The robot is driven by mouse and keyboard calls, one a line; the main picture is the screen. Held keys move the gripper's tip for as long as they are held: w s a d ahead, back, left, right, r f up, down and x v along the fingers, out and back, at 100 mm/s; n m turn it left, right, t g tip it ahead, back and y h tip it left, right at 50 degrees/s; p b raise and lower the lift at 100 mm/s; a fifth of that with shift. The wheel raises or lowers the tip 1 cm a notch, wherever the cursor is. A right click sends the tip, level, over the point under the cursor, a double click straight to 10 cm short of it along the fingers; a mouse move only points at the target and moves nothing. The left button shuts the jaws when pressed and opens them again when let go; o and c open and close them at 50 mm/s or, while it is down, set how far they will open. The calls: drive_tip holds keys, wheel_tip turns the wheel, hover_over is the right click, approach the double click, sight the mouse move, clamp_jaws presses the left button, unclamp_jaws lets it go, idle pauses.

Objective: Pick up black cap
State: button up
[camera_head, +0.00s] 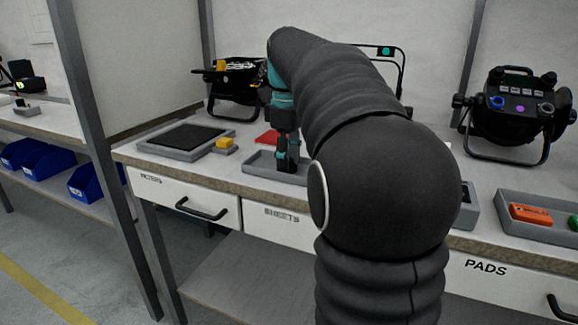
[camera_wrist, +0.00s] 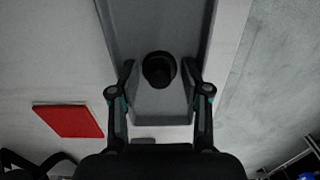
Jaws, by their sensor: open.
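The black cap (camera_wrist: 159,69) is a small round dark piece lying in a grey tray (camera_wrist: 128,25), seen in the wrist view. My gripper (camera_wrist: 160,75) is open, with one finger on each side of the cap in the picture. I cannot tell how far the fingertips are above it. In the head view my gripper (camera_head: 287,160) points down over the grey tray (camera_head: 262,160) on the workbench. The cap is not visible in the head view.
A flat red piece (camera_wrist: 69,121) lies left of the tray. On the bench (camera_head: 170,165) stand a tray with a dark pad (camera_head: 187,138), a yellow block (camera_head: 224,144), two black par cans (camera_head: 238,85) (camera_head: 515,105), and a right-hand tray (camera_head: 507,210) holding an orange item (camera_head: 530,214).

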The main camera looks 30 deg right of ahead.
drive_tip(key=c, duration=0.5)
drive_tip(key=shift+r, duration=0.15)
drive_tip(key=shift+r, duration=0.25)
wheel_tip(320, 180, up, 4)
drive_tip(key=shift+d+f+p, duration=0.1)
drive_tip(key=shift+p, duration=0.5)
drive_tip(key=s+d+r, duration=0.2)
drive_tip(key=s, duration=0.1)
drive_tip(key=s+d+r, duration=0.2)
drive_tip(key=s, duration=0.1)
drive_tip(key=s+d+r, duration=0.2)
drive_tip(key=s, duration=0.1)
drive_tip(key=shift+s+d+r+p, duration=0.2)
drive_tip(key=shift+d+p, duration=0.15)
drive_tip(key=shift+d, duration=0.05)
